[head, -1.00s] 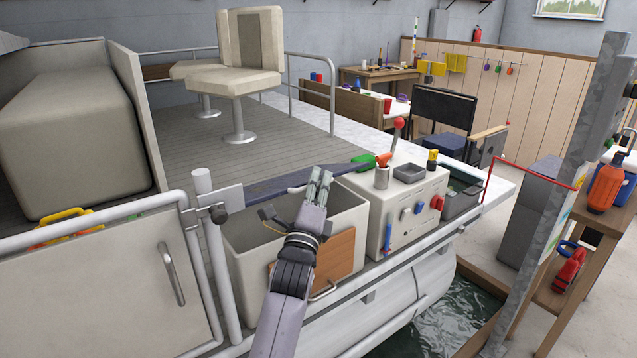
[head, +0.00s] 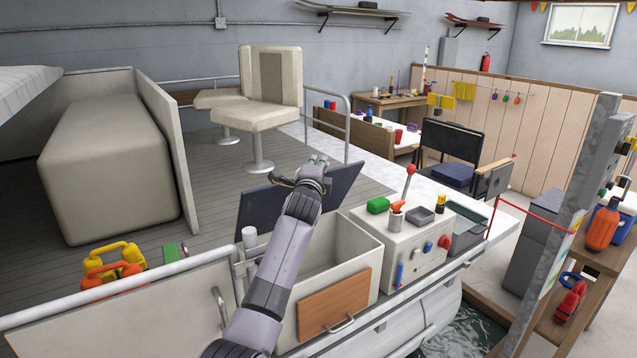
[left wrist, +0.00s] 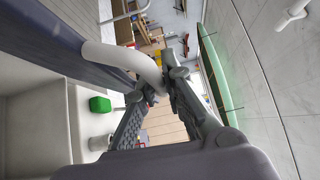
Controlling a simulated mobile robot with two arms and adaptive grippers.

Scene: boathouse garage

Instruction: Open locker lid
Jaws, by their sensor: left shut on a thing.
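The locker (head: 350,250) is a cream open-topped box on the boat's side, and I see into its empty-looking inside. Its dark blue lid (head: 258,210) stands raised, close to upright along the far side of the box. My left gripper (head: 318,160) is at the lid's top edge, with my arm crossing in front of the lid and box. In the left wrist view the lid (left wrist: 45,40) runs along the left, and a white curved handle (left wrist: 118,58) on it passes between the fingers (left wrist: 155,85). The gripper is shut on this handle. My right gripper is not in view.
A control console (head: 405,250) with a red-knobbed lever (head: 410,178) and a green block (head: 378,205) stands right of the locker. A rail (head: 110,300) runs along the near left. A seat (head: 268,90) stands on the deck behind the lid.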

